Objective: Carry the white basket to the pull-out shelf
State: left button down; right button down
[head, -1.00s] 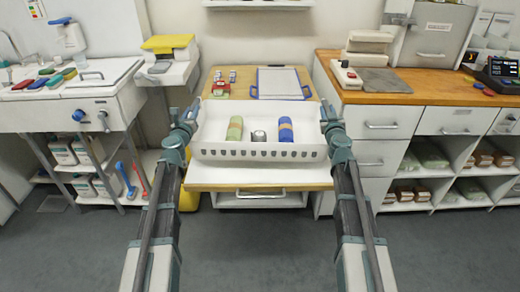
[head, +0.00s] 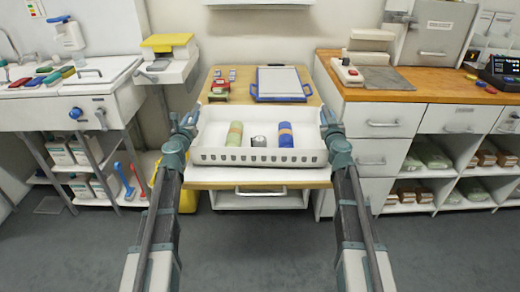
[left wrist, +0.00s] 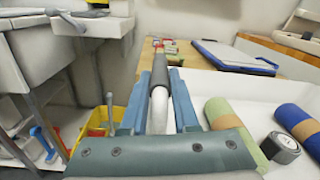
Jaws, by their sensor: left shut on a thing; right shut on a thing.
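The white basket (head: 258,158) is in the middle of the head view, over the wooden pull-out shelf (head: 230,184). I cannot tell if its bottom touches the shelf. It holds a green roll (head: 234,134), a small dark-and-white item (head: 258,141) and a blue roll with a tan band (head: 285,135). My left gripper (head: 188,120) is shut on the basket's left side; the left wrist view shows the fingers (left wrist: 160,95) around its white rim. My right gripper (head: 328,118) is shut on the basket's right side. The basket looks level.
A wooden counter with drawers (head: 400,95) stands right. A sink unit (head: 60,105) and yellow bin (head: 155,170) stand left.

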pick_arm(q)
jog(key=shift+f+b, duration=0.45)
jog(key=shift+f, duration=0.2)
pick_arm(e)
jog(key=shift+d+f, duration=0.1)
jog(key=shift+f, duration=0.55)
pick_arm(q)
jog(key=c, duration=0.7)
grip_release()
jog(key=shift+r, duration=0.2)
pick_arm(e)
jog(key=c, duration=0.7)
grip_release()
jog(key=shift+r, duration=0.2)
jog(key=shift+o, duration=0.2)
pick_arm(q)
jog(key=s, duration=1.2)
jog(key=shift+a, duration=0.25)
pick_arm(e)
jog(key=shift+s, duration=0.15)
jog(key=s, duration=1.1)
jog(key=shift+s+a, duration=0.4)
